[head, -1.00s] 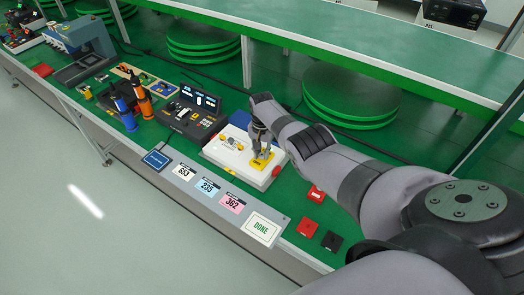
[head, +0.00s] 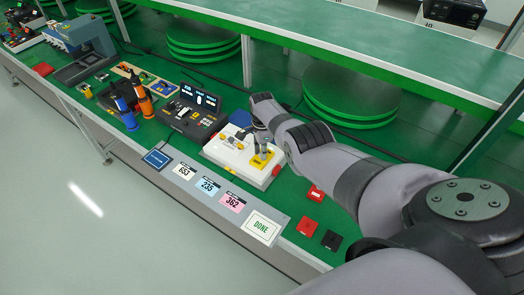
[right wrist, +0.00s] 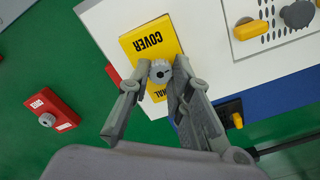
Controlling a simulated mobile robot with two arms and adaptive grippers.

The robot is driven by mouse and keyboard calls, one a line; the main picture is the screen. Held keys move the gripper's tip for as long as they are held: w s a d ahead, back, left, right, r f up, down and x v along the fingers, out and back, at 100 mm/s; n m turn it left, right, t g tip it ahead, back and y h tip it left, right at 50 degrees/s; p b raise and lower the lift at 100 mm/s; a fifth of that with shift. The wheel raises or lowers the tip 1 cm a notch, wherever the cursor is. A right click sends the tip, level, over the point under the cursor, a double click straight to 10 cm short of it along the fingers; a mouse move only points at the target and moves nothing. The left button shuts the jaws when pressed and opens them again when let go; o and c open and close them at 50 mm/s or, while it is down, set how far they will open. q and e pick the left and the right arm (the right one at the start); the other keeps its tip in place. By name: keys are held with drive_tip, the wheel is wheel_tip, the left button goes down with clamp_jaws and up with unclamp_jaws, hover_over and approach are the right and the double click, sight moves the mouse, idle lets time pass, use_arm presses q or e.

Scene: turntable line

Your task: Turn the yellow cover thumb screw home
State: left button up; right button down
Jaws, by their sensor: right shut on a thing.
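The yellow cover (head: 266,160) lies flat on the right part of a white panel box (head: 222,158) on the green bench. In the right wrist view the cover (right wrist: 150,40) carries the word COVER, and a grey thumb screw (right wrist: 161,71) stands on it. My right gripper (head: 261,150) reaches down over the cover. In the right wrist view its fingers (right wrist: 162,74) are shut on the thumb screw, one on each side. The screw's seat is hidden, so I cannot tell how deep it sits. My left gripper is out of view.
A red block (right wrist: 52,110) lies beside the box. Yellow knobs (right wrist: 252,28) stand on the panel. A dark console with a screen (head: 200,97) is left of the box. Number cards and a DONE plate (head: 261,227) line the front edge.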

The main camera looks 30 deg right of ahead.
drive_tip(key=shift+w+d+r+m, duration=0.15)
drive_tip(key=shift+w+r+m, duration=0.2)
drive_tip(key=shift+m, duration=0.25)
drive_tip(key=c, duration=1.7)
unclamp_jaws()
drive_tip(key=shift+s, duration=0.1)
drive_tip(key=shift+o, duration=1.4)
drive_tip(key=shift+s+f, duration=0.15)
drive_tip(key=shift+f, duration=0.05)
wheel_tip(320, 180, up, 12)
